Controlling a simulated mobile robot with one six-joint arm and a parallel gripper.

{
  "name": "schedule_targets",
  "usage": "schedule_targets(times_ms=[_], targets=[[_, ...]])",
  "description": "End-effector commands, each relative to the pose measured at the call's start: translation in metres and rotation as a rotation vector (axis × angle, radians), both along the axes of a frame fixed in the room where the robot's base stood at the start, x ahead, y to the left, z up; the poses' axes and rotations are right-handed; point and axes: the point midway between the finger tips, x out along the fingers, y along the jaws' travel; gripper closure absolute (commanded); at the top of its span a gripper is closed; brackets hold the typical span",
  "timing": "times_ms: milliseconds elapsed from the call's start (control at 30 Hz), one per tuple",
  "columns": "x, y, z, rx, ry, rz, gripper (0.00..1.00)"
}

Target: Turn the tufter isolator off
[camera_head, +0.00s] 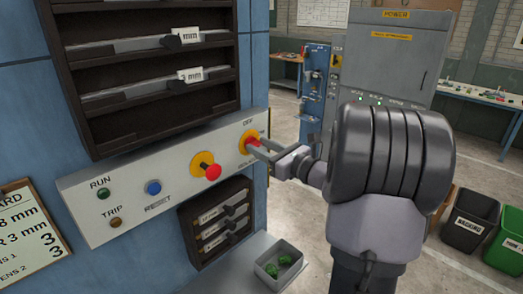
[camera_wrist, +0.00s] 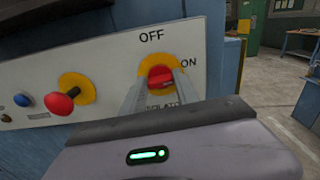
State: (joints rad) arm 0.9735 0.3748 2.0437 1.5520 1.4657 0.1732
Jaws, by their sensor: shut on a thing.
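The isolator is a red rotary handle on a round yellow plate at the right end of the grey panel (camera_head: 130,204). The handle (camera_head: 252,141) is partly hidden by my fingers in the head view. In the wrist view the red handle (camera_wrist: 161,77) lies about level, its right end towards the word ON; OFF is printed above the plate. My gripper (camera_head: 258,146) has its two fingers either side of the handle and is shut on it. The fingers also show in the wrist view (camera_wrist: 163,86).
Left along the panel are a red mushroom button on yellow (camera_head: 212,172), a blue RESET button (camera_head: 153,187), a green RUN lamp (camera_head: 103,193) and a brown TRIP lamp (camera_head: 115,222). Below stands a small tray (camera_head: 264,275) with green pieces. Racks sit above and below the panel.

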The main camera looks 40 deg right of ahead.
Motion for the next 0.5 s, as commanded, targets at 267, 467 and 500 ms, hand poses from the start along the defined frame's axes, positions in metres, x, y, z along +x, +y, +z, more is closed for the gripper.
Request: schedule_targets(times_ms=[267, 467, 500], targets=[[-0.0001, 0.0011, -0.0078, -0.202, -0.019, 0.0, 1.0], [-0.0003, 0.0019, -0.0093, -0.392, -0.033, -0.001, 1.0], [-0.0003, 0.0023, -0.0089, -0.431, -0.037, 0.0, 1.0]])
